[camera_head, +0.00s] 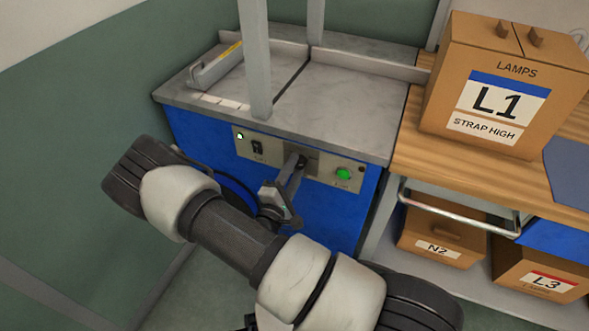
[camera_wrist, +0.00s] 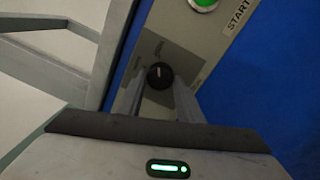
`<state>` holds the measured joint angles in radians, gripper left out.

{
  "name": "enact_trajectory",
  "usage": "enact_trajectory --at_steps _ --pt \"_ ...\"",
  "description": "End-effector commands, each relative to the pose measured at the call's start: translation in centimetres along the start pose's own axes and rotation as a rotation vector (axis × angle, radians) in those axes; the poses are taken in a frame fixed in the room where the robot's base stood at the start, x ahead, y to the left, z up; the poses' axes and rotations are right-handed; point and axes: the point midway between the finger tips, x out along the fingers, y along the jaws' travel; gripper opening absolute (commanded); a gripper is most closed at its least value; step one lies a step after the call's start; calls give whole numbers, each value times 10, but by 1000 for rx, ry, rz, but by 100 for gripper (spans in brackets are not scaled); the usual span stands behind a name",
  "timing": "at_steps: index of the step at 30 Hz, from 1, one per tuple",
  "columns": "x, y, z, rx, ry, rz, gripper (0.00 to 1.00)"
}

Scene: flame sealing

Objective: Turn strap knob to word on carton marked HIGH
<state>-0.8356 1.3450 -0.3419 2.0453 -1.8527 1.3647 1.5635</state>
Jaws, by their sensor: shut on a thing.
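The strap knob (camera_wrist: 159,75) is a black round dial on the beige control panel (camera_wrist: 205,45), with a pale pointer mark on its face. Small labels sit around it, too small to read. My gripper (camera_head: 300,163) reaches to the panel on the front of the blue strapping machine and is shut on the knob, one finger on each side in the wrist view (camera_wrist: 157,82). In the head view the fingers mostly hide the knob. The carton (camera_head: 445,80) marked "LAMPS", "L1" and "STRAP HIGH" stands on the wooden bench at the right.
The panel also bears a green START button (camera_head: 344,174), a black rocker switch (camera_head: 257,147) and a lit green lamp (camera_head: 240,136). A metal rail (camera_head: 460,212) juts from the bench front. Cartons N2 (camera_head: 441,232) and L3 (camera_head: 540,268) sit on the lower shelf.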

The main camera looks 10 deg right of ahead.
Motion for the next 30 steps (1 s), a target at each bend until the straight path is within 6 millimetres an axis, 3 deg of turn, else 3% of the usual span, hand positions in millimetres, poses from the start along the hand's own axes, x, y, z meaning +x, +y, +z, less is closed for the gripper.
enact_trajectory --at_steps 8,9,12,23,30 --pt "-1 0 -1 3 1 -1 11" --pt "-1 0 -1 3 1 -1 35" --pt "0 0 -1 3 1 -1 52" --pt "-3 0 0 1 1 -1 52" --pt "-42 1 -1 1 5 -2 52"
